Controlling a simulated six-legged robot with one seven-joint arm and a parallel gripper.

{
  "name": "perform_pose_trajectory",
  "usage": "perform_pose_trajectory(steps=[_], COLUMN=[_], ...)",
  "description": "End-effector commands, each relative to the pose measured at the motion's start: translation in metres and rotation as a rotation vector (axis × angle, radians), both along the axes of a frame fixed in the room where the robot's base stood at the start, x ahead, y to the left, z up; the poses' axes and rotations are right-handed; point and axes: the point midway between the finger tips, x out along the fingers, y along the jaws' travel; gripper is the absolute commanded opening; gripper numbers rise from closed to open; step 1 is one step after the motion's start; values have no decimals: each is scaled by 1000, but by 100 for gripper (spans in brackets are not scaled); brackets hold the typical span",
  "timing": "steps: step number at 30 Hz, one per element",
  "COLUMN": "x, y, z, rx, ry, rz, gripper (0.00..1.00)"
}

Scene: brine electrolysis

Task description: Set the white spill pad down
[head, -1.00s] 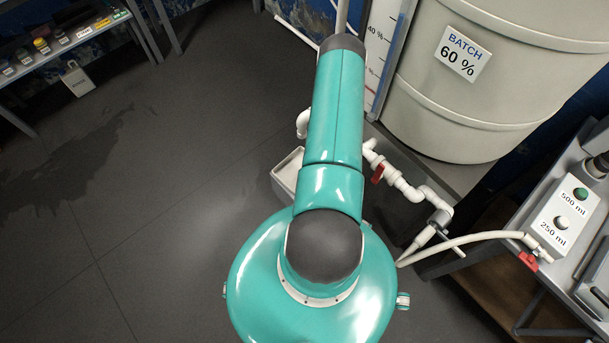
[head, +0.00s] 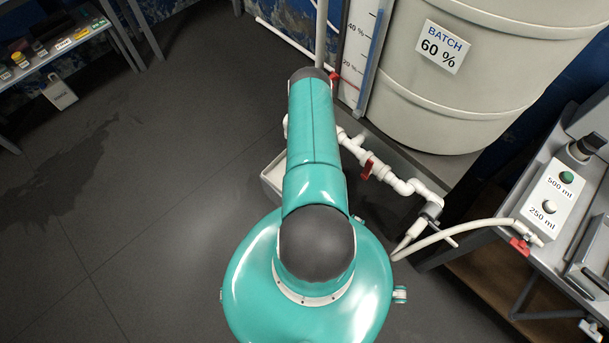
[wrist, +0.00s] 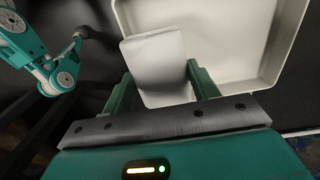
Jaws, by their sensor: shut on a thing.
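The white spill pad (wrist: 155,62) is between the two green fingers of my gripper (wrist: 161,85) in the wrist view. My gripper is shut on it. Behind the pad in that view is a pale, shallow, rimmed tray (wrist: 232,45). I cannot tell whether the pad touches the tray. In the head view my arm hides the gripper and the pad. An edge of a white tray (head: 272,180) shows just left of my arm, on the floor.
A large tank (head: 455,105) labelled 60 % stands at the right. White piping with a red valve (head: 367,170) runs low in front. A bench with a button box (head: 550,203) is at far right. A dark wet patch (head: 70,165) marks the otherwise open floor at left.

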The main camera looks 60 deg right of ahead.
Motion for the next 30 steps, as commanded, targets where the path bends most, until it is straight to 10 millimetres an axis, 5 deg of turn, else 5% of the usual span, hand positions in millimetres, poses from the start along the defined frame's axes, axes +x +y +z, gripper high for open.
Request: perform_pose_trajectory(steps=[15, 27, 28, 30], x=[18, 18, 18, 18], y=[-7, -7, -8, -8], z=[-51, -56, -57, -56], rx=[0, 0, 0, 0], ry=[0, 0, 0, 0], rz=[-1, -1, -1, -1], gripper=[38, 38, 61, 68])
